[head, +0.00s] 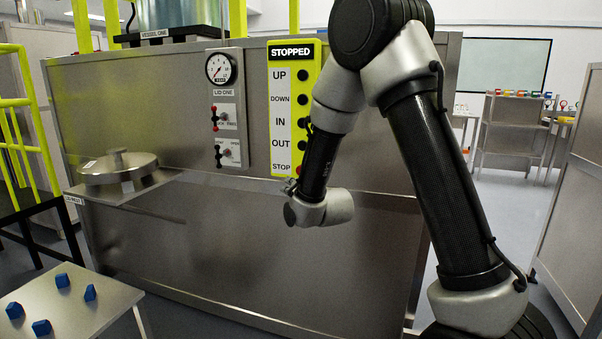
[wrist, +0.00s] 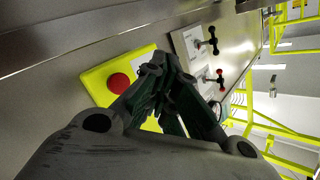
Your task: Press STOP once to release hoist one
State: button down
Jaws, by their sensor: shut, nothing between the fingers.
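The yellow hoist panel (head: 288,125) hangs on the steel wall, with a display reading STOPPED (head: 291,52). Black buttons stand beside the labels UP, DOWN, IN and OUT. The STOP label (head: 281,168) is at the bottom; its red button is mostly hidden by my arm there. In the wrist view the red STOP button (wrist: 119,83) shows clearly on the panel's lower end. My gripper (wrist: 157,66) is shut and empty, its tips in front of the panel beside the red button. I cannot tell whether they touch the panel. In the head view my wrist hides most of the gripper.
A gauge (head: 221,68) and two small lever plates (head: 225,117) sit left of the panel. A round steel lid (head: 118,168) rests on a ledge. A low table (head: 85,315) with several blue pieces stands front left. Yellow railings (head: 20,120) border the left.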

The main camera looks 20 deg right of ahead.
jog(key=w+d, duration=0.3)
jog(key=w, duration=0.2)
jog(key=shift+w+d, duration=0.35)
jog(key=shift+d, duration=0.05)
dwell(1.2)
jog(key=shift+w+d, duration=0.25)
jog(key=shift+w, duration=0.1)
jog(key=shift+w+d, duration=0.25)
jog(key=shift+w, duration=0.15)
dwell(0.6)
jog(key=shift+s+a, duration=0.1)
jog(key=shift+s, duration=0.05)
dwell(0.3)
jog(key=shift+s+a, duration=0.4)
jog(key=shift+s, duration=0.2)
jog(key=shift+s+a, duration=0.45)
jog(key=shift+s, duration=0.25)
jog(key=shift+s+a, duration=0.45)
jog(key=shift+s, duration=0.25)
jog(key=shift+s+a, duration=0.45)
jog(key=shift+s, duration=0.25)
